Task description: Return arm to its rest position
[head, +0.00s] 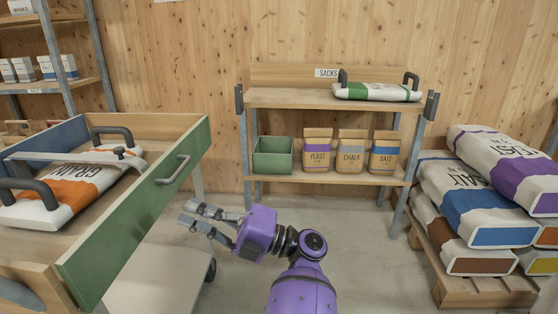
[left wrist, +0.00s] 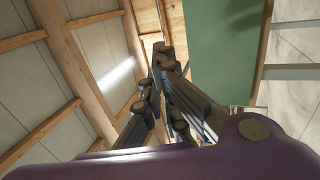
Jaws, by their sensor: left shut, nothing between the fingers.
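My left gripper (head: 188,213), dark-fingered on a purple wrist, is in the lower middle of the head view. It is shut and empty, its fingers pointing left toward the green front panel (head: 145,205) of the wooden cart. It hangs in free air, apart from the panel as far as I can tell. In the left wrist view the gripper's fingers (left wrist: 160,50) come together in front of the ceiling, with a green panel (left wrist: 226,50) to their right. My right gripper is not in view.
The cart holds a grain sack (head: 75,190) with dark handles. A shelf (head: 290,97) at the back carries a green-striped sack (head: 377,92), a green bin (head: 273,155) and paper bags (head: 317,150). Stacked sacks (head: 480,210) lie on a pallet (head: 480,290) at right. The floor (head: 370,240) between is clear.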

